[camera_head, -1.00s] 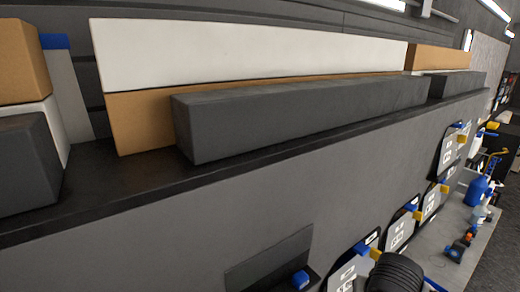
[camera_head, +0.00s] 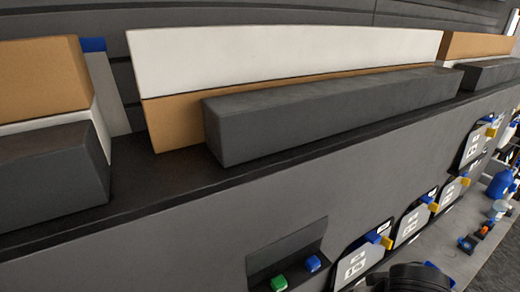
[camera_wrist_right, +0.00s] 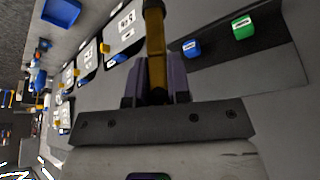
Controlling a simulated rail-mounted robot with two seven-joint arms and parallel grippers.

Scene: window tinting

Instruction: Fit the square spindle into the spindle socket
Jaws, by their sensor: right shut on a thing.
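My right gripper (camera_wrist_right: 157,78) shows in the right wrist view with its purple fingers shut on a brass-yellow bar (camera_wrist_right: 156,60). The bar has a black part at its far end, which runs off the top edge. I cannot tell for sure whether this bar is the square spindle. I cannot make out the spindle socket in either view. My left gripper is in neither view.
A small dark wall shelf (camera_head: 290,250) holds a green block (camera_head: 279,283) and a blue block (camera_head: 313,263). White numbered cards (camera_head: 410,226) hang along the grey wall. Long boxes (camera_head: 285,58) fill the ledge above. A blue tray (camera_wrist_right: 61,12) lies on the bench.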

